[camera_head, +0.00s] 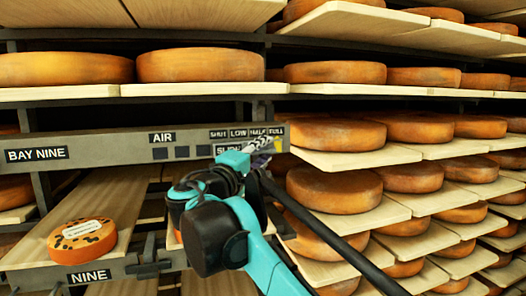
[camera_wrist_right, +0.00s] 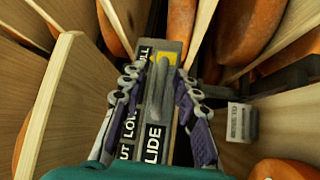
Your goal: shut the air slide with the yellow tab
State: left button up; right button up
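The air slide is set in a grey metal rail (camera_head: 105,148) marked AIR and SLIDE, with a scale reading SHUT, LOW, HALF, FULL. The yellow tab (camera_wrist_right: 170,47) shows at the FULL end in the right wrist view; in the head view it is mostly hidden behind my gripper. My right gripper (camera_head: 264,145) is at this end of the rail. In the wrist view its purple-grey fingers (camera_wrist_right: 160,72) stand apart on both sides of a grey upright handle (camera_wrist_right: 158,95), with narrow gaps showing; contact is unclear. My left gripper is out of view.
Dark square openings (camera_head: 182,152) lie along the rail left of the scale. A labelled cheese wheel (camera_head: 82,241) sits on the board (camera_head: 115,195) below, marked NINE. Shelves of cheese wheels (camera_head: 335,188) crowd the right side, close to my right arm. More wheels stand above the rail.

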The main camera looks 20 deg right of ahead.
grip_shut()
jog(key=shift+a, duration=0.1)
jog(key=a+p, duration=0.1)
jog(key=a, duration=0.4)
jog(key=a+p, duration=0.1)
jog(key=a, duration=0.4)
jog(key=a+p, duration=0.1)
jog(key=a, duration=0.4)
jog(key=shift+s+f, duration=0.1)
jog(key=shift+s, duration=0.15)
